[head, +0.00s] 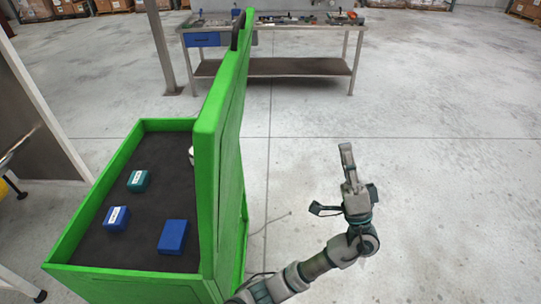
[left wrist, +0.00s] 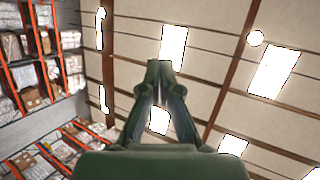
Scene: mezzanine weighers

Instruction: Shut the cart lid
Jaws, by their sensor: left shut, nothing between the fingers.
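The green cart (head: 88,218) stands at the left of the head view. Its green lid (head: 226,150) stands upright along the cart's right side, so the cart is open. A dark handle or catch (head: 238,30) shows at the lid's far top. My left gripper (head: 346,150) is shut and empty, to the right of the lid and apart from it, with fingers pointing up. The left wrist view shows the closed fingers (left wrist: 159,68) against the ceiling. My right gripper is not in view.
Inside the cart lie two blue boxes (head: 173,237) (head: 117,218), a teal box (head: 138,181) and a white item (head: 191,155) partly hidden by the lid. A workbench (head: 270,67) with tools stands at the back. The floor (head: 440,190) at right is clear.

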